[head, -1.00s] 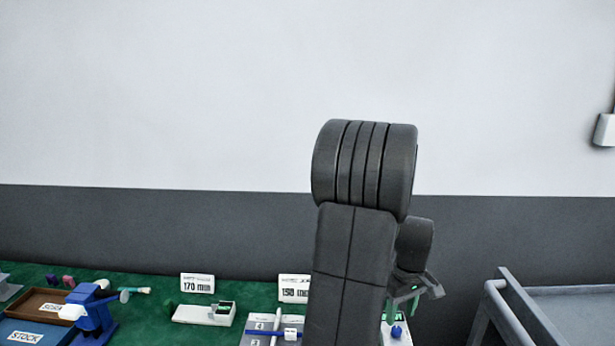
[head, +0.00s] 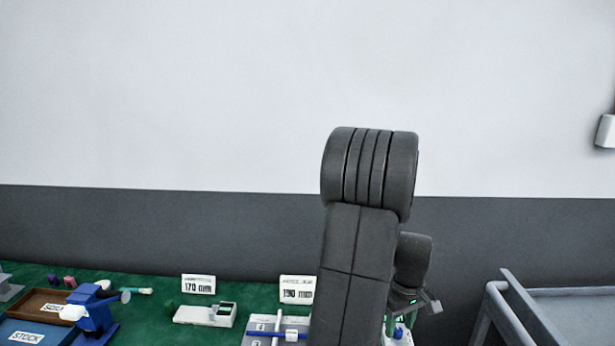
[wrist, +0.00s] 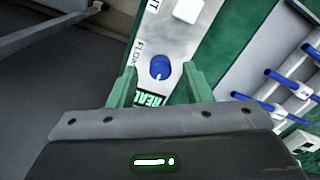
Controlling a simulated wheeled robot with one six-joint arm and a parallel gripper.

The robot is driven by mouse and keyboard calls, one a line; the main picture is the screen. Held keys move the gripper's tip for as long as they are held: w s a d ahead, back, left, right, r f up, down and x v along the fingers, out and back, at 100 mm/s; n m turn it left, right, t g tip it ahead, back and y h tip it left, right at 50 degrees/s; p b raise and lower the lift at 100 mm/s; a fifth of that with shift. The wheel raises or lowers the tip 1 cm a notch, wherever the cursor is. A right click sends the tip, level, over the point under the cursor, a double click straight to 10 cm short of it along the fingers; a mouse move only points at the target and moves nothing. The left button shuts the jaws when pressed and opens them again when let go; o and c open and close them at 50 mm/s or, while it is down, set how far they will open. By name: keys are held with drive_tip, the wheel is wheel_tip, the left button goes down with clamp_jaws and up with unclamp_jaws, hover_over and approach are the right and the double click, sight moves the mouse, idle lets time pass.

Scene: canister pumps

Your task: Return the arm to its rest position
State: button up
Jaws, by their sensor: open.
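My gripper (wrist: 160,82) is open, with its two green fingers spread and nothing between the tips. In the wrist view, a white panel strip with a blue knob (wrist: 160,67) lies beyond the fingertips; I cannot tell the exact gap. My dark arm rises through the middle of the head view and bends back down. The gripper (head: 408,312) shows partly there, right of the arm, above the bench's right end. The arm hides part of the bench.
A green bench carries a blue vise (head: 92,312), a brown tray (head: 22,304), a white fixture (head: 190,314) and signs. A rack with blue-and-white pieces (wrist: 280,80) is right in the wrist view. A grey cart (head: 570,300) stands at right.

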wheel_tip(320, 180, up, 12)
wheel_tip(320, 180, down, 14)
drive_tip(key=shift+r, duration=0.1)
drive_tip(key=shift+r+m, duration=0.2)
drive_tip(key=shift+m, duration=1.1)
drive_tip(key=m+p, duration=0.1)
drive_tip(key=m, duration=0.4)
drive_tip(key=shift+a+m, duration=0.1)
drive_tip(key=shift+m, duration=0.2)
drive_tip(key=m, duration=0.4)
drive_tip(key=shift+r+m+p, duration=0.1)
drive_tip(key=shift+m+p, duration=0.2)
drive_tip(key=m, duration=0.4)
drive_tip(key=shift+p, duration=0.4)
drive_tip(key=shift+r, duration=0.75)
